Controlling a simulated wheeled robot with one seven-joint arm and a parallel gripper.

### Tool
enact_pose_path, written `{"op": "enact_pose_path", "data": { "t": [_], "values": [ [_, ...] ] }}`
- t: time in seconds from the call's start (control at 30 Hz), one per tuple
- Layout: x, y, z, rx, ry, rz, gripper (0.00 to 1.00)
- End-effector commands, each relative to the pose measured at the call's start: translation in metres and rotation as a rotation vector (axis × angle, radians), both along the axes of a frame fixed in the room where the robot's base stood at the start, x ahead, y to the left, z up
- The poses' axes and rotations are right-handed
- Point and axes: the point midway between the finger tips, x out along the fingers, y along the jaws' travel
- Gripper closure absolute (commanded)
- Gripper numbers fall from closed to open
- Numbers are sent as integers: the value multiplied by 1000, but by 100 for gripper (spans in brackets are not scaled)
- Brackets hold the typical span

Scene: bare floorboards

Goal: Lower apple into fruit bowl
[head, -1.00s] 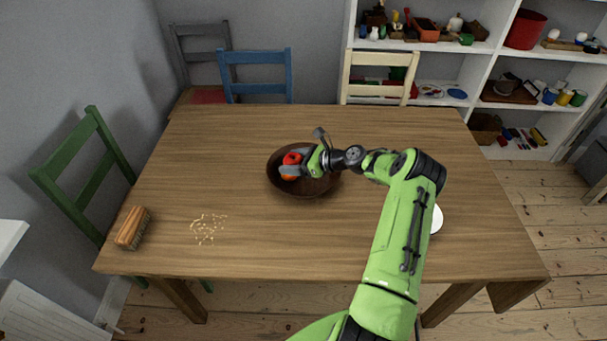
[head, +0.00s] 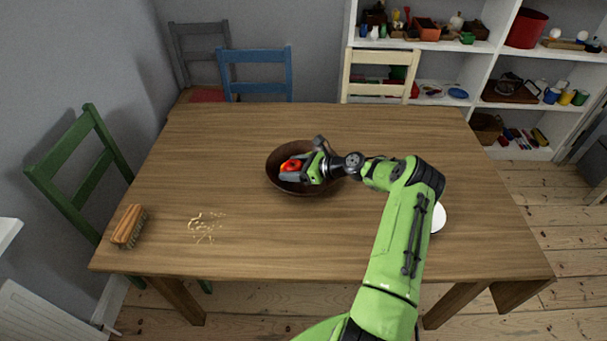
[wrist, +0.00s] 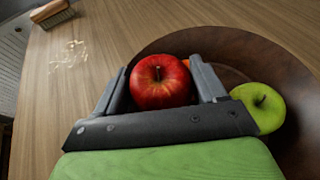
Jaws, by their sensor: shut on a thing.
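The red apple (wrist: 160,82) is between the two fingers of my gripper (wrist: 163,85), which is shut on it. In the head view the apple (head: 291,165) shows as a small red patch, partly hidden by my gripper (head: 291,172). The dark brown fruit bowl (head: 278,157) stands on the table, and the gripper and apple are over or inside it. In the wrist view the bowl's rim (wrist: 180,35) curves behind the apple. A green apple (wrist: 262,108) is in the bowl, right of my gripper. Whether the red apple touches the bowl's bottom I cannot tell.
A wooden brush (head: 130,226) and scattered crumbs (head: 206,227) lie at the table's left. A white round thing (head: 438,217) is partly hidden behind my arm. Chairs stand around the wooden table (head: 230,130). The table around the bowl is mostly clear.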

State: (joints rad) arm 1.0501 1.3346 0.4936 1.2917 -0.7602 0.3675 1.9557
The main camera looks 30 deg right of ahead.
Motion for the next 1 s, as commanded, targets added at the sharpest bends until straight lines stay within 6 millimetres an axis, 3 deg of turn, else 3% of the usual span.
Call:
{"op": "enact_pose_path", "data": {
  "t": [1.0],
  "values": [
    [0,0,-8,0,-1,0,62]
  ]
}}
